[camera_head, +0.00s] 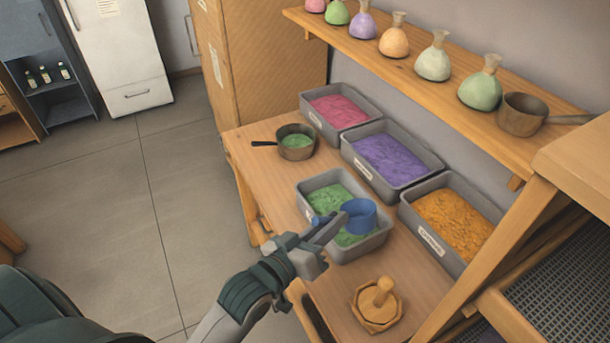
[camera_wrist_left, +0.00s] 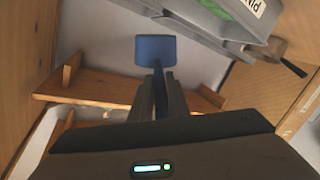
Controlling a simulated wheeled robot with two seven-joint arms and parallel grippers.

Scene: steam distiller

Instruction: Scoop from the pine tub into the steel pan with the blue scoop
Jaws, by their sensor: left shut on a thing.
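The pine tub (camera_head: 374,244) is a grey tray of green, loose material on the wooden bench; its label shows partly in the wrist view (camera_wrist_left: 236,28). My left gripper (camera_head: 325,232) is shut on the handle of the blue scoop (camera_head: 358,216). The scoop's cup is over the right part of the tub in the head view; whether it touches the material, or holds any, I cannot tell. The cup also shows in the wrist view (camera_wrist_left: 155,50), beyond the fingers (camera_wrist_left: 158,95). The steel pan (camera_head: 297,152), with a dark handle and green material inside, stands farther back on the bench. My right gripper is out of view.
Tubs of pink (camera_head: 318,123), purple (camera_head: 377,180) and orange (camera_head: 432,243) material line the wall side. A wooden press-like piece (camera_head: 379,305) sits at the near end. Bench left of the pine tub is clear.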

